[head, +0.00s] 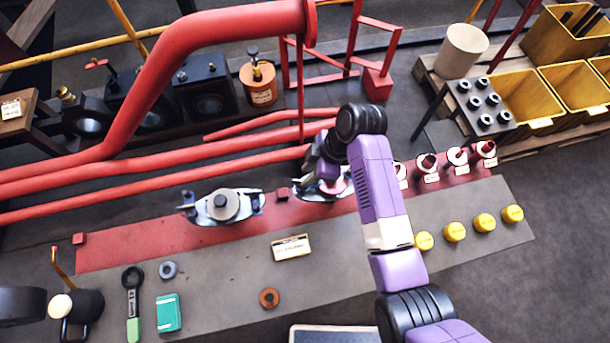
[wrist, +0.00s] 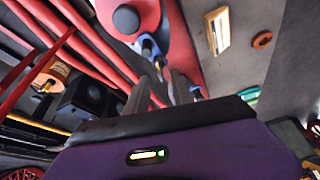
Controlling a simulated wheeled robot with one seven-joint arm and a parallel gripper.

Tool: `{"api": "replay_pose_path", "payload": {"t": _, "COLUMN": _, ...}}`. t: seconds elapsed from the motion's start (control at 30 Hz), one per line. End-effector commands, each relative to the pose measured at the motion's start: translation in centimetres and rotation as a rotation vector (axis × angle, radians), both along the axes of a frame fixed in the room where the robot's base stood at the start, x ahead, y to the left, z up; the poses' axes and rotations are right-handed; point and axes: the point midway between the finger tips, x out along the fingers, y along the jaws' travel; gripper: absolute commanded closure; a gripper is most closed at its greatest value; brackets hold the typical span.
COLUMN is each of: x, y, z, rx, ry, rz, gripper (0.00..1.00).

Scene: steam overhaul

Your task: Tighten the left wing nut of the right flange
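The right flange (head: 313,190) lies on the red strip of the bench in the head view, largely hidden behind my arm. In the wrist view it shows as a red plate with a dark round centre (wrist: 126,18). A blue-grey wing nut (wrist: 150,47) stands at the flange's edge, just beyond my fingertips; its exact angle is unclear. My gripper (wrist: 159,88) has its two dark fingers apart, with a gap between them, pointing toward that wing nut. Contact cannot be made out. In the head view my gripper is hidden by my arm over the flange.
The left flange (head: 223,206) sits to the left on the same strip. Red pipes (head: 150,172) run behind the bench. A label plate (head: 291,247), a copper ring (head: 269,298), a green-handled wrench (head: 133,300) and several yellow caps (head: 455,232) lie on the grey front area.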

Motion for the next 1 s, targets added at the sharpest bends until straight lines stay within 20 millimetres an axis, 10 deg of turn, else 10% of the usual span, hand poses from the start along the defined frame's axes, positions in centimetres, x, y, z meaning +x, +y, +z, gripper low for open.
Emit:
{"api": "replay_pose_path", "payload": {"t": 0.6, "x": 0.0, "y": 1.4, "z": -3.4, "rx": 0.0, "ry": -0.002, "rz": -0.003, "gripper": 0.71}}
{"api": "replay_pose_path", "payload": {"t": 0.77, "x": 0.0, "y": 1.4, "z": -3.4, "rx": 0.0, "ry": -0.002, "rz": -0.003, "gripper": 1.0}}
{"api": "replay_pose_path", "payload": {"t": 1.0, "x": 0.0, "y": 1.4, "z": -3.4, "rx": 0.0, "ry": -0.002, "rz": -0.004, "gripper": 1.0}}
